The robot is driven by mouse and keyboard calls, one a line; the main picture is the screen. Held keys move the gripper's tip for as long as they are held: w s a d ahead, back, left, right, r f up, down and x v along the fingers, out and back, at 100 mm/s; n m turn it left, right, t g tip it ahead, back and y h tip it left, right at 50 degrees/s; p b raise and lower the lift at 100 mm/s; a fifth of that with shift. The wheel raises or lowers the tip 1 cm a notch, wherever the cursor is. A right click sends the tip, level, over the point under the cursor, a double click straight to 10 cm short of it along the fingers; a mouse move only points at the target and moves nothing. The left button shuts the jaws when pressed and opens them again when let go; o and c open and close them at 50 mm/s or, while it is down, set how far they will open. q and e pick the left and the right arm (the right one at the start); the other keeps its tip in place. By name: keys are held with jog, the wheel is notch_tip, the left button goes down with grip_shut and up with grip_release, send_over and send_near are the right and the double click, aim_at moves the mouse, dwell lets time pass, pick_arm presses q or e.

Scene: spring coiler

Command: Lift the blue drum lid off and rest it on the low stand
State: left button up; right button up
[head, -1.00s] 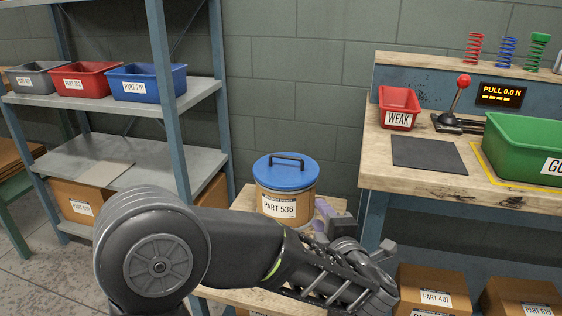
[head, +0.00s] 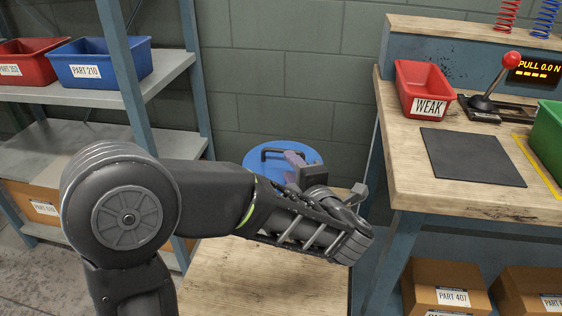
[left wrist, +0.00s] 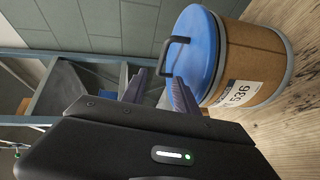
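The blue drum lid (head: 268,151) with its dark bar handle (head: 285,152) sits on the brown drum behind my left arm, which hides most of the drum. In the left wrist view the blue lid (left wrist: 196,50) is seated on the drum (left wrist: 255,62), and the handle (left wrist: 170,52) stands out from it. My left gripper (head: 298,168) has purple fingers. In the left wrist view the fingers (left wrist: 160,88) are apart and empty, close to the handle, not around it. A low wooden-topped stand (head: 262,280) is under and in front of the drum. My right gripper is not in view.
A workbench (head: 470,200) at the right holds a red WEAK bin (head: 423,88), a dark mat (head: 472,157) and a red-knobbed lever (head: 490,85). A metal shelf (head: 70,97) with bins stands at the left. Cardboard boxes (head: 445,285) sit under the bench.

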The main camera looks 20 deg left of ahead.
aim_at(279, 152)
pick_arm(q)
jog(key=shift+x, duration=1.35)
jog(key=b+x, duration=0.1)
jog(key=x, duration=0.1)
jog(key=b+x, duration=0.1)
jog(key=x, duration=0.1)
jog(key=shift+w+a+f, duration=0.1)
jog(key=shift+w+f, duration=0.2)
jog(key=shift+w+a, duration=0.15)
jog(key=shift+w, duration=0.05)
grip_shut()
